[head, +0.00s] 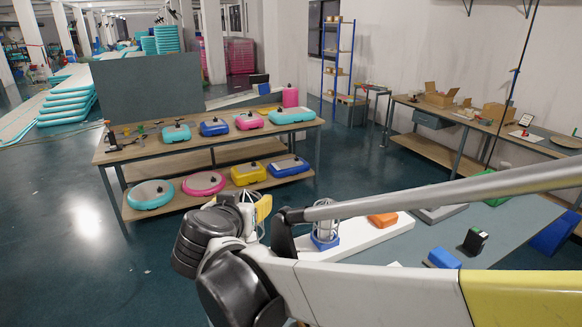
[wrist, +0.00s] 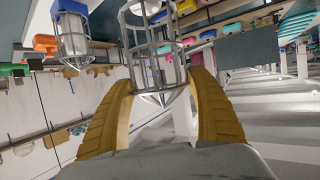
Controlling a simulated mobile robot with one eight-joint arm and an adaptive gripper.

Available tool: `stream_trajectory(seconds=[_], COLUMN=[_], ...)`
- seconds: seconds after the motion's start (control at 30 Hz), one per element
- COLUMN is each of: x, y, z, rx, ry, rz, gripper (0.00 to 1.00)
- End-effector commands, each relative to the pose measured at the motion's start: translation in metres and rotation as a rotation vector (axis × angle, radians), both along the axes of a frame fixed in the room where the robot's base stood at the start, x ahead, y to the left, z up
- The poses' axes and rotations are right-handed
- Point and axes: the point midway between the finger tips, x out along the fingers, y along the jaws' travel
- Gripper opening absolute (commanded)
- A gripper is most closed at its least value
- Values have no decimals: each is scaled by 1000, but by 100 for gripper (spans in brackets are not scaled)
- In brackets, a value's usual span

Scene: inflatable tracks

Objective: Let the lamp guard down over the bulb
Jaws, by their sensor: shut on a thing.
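My gripper (wrist: 165,88) is shut on a grey wire lamp guard, its yellow fingers on either side of the cage. The held lamp guard (wrist: 160,72) fills the top middle of the wrist view, its upper part cut off. A white rounded shape (wrist: 146,6), perhaps a bulb, shows at the cage's far end; I cannot tell whether it is inside. In the head view my gripper (head: 256,208) is partly hidden by my wrist. To its right, a caged lamp with a blue base (head: 325,241) stands on a white board (head: 356,233); the lamp also shows in the wrist view (wrist: 71,8).
A blue block (head: 444,258) and a small black device (head: 473,241) sit on the grey table (head: 520,225). A wooden bench (head: 150,150) with coloured cases stands behind. My arm crosses the front right.

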Motion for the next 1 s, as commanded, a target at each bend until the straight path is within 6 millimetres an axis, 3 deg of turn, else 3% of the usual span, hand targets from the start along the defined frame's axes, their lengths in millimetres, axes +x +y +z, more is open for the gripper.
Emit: stream_trajectory(seconds=[1.0], x=[0], y=[0], z=[-26], rx=[0], ry=[0], rz=[0], gripper=[38])
